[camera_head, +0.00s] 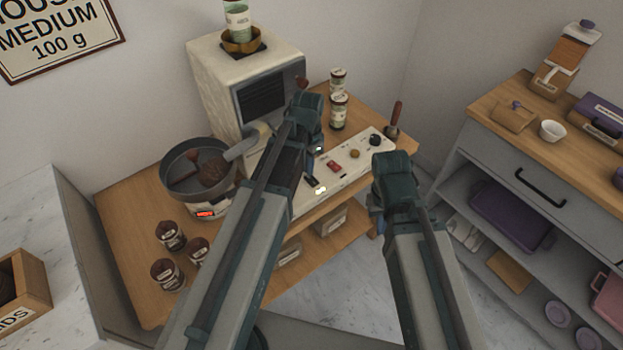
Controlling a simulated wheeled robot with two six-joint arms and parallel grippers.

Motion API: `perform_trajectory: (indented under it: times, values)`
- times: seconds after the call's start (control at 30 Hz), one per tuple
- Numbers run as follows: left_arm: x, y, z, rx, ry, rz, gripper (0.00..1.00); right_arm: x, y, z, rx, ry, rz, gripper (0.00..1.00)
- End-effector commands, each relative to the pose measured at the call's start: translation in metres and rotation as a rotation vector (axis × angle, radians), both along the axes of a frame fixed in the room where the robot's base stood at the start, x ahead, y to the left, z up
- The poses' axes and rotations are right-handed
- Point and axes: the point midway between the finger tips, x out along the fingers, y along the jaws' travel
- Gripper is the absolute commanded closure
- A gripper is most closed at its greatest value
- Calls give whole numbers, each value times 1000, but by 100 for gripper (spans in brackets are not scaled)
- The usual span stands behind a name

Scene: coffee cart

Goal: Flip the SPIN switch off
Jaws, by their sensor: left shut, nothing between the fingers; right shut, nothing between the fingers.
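The white control panel (348,164) lies along the front edge of the wooden cart. It carries a dark switch (312,181), a red switch (334,167), a brass-coloured knob (355,153) and a black knob (375,140). A lit white spot (320,190) shows near its front left end. The labels are too small to read, so I cannot tell which switch is SPIN. My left gripper (307,110) is shut and empty over the panel's left part, in front of the machine; its arm hides some of the panel. My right gripper (392,170) is shut and empty, right of the panel.
The cream machine (215,78) stands behind the panel. A round pan (199,155) with a red display is to the left. Several dark jars (168,273) stand at the front left. Two cans (339,111) stand behind the panel. A grey cabinet (490,155) is at the right.

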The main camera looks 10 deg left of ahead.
Motion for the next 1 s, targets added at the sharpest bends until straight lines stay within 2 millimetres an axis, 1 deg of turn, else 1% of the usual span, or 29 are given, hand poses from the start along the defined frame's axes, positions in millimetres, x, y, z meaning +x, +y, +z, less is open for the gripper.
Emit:
perform_trajectory:
  times: [1.0]
  values:
    - [0, 0, -14, 0, 0, 0, 100, 0, 0, -14, 0, 0, 0, 100]
